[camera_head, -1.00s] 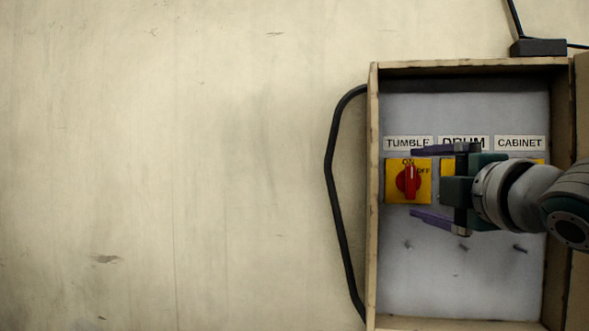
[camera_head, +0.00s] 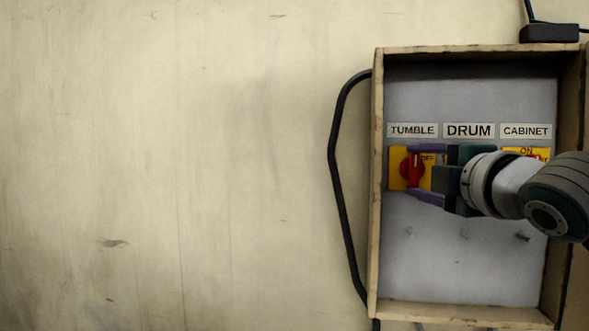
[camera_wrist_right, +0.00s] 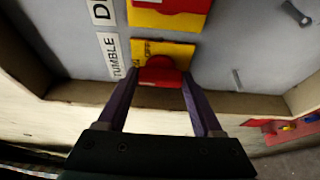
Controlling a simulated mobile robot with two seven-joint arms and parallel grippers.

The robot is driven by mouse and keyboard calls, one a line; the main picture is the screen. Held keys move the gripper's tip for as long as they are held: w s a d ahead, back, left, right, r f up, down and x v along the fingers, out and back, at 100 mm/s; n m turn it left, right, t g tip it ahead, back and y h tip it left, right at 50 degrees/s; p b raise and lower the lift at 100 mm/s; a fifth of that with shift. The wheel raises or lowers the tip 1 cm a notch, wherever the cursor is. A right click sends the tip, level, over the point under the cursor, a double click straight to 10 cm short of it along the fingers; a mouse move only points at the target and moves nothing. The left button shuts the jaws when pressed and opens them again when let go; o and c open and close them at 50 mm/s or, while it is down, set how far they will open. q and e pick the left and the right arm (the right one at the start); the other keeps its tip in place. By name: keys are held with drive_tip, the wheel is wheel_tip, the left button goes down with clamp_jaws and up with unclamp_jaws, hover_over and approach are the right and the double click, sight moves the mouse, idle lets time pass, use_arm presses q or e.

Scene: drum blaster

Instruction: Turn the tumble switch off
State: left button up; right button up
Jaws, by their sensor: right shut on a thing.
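The tumble switch is a red knob (camera_head: 405,168) on a yellow plate (camera_head: 396,180) below the TUMBLE label (camera_head: 412,130). In the head view, OFF shows on the plate's right; the ON mark is not readable. My right gripper (camera_head: 411,171) reaches in from the right, its purple fingers above and below the knob, shut on it. In the right wrist view the red knob (camera_wrist_right: 160,70) sits between the two fingertips (camera_wrist_right: 160,83), its ridge seeming to run from finger to finger. The fingers hide part of the knob and plate. My left gripper is not in view.
The switches sit in a shallow wooden-framed box (camera_head: 378,240) with a grey panel (camera_head: 450,260). My arm hides the drum switch and part of the cabinet switch (camera_head: 527,152) in the head view. A black cable (camera_head: 336,190) runs down the left outside.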

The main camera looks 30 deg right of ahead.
drive_tip(key=c, duration=0.6)
drive_tip(key=shift+o, duration=0.2)
drive_tip(key=shift+f+m+b, duration=0.25)
drive_tip(key=shift+m+b, duration=0.55)
drive_tip(key=shift+b, duration=0.3)
drive_tip(key=m+h+b, duration=0.2)
drive_tip(key=m+b, duration=0.2)
drive_tip(key=m, duration=0.1)
drive_tip(key=m+t+h+b, duration=0.1)
drive_tip(key=m+h+b, duration=0.1)
drive_tip(key=m+b, duration=0.2)
drive_tip(key=m+h+b, duration=0.2)
drive_tip(key=m+b, duration=0.2)
drive_tip(key=m, duration=0.2)
drive_tip(key=shift+w+a+f+t+b, duration=0.15)
drive_tip(key=shift+f+t+b, duration=0.15)
drive_tip(key=shift+b, duration=0.1)
drive_tip(key=m+h+b, duration=0.1)
drive_tip(key=m, duration=0.1)
drive_tip(key=m+g+h+b, duration=0.1)
drive_tip(key=m+b, duration=0.1)
drive_tip(key=m, duration=0.1)
drive_tip(key=shift+w+r, duration=0.1)
drive_tip(key=shift+m+g+h, duration=0.3)
drive_tip(key=shift+m+h, duration=0.1)
drive_tip(key=shift+r, duration=0.1)
drive_tip(key=o, duration=1.3)
drive_tip(key=shift+o, duration=0.3)
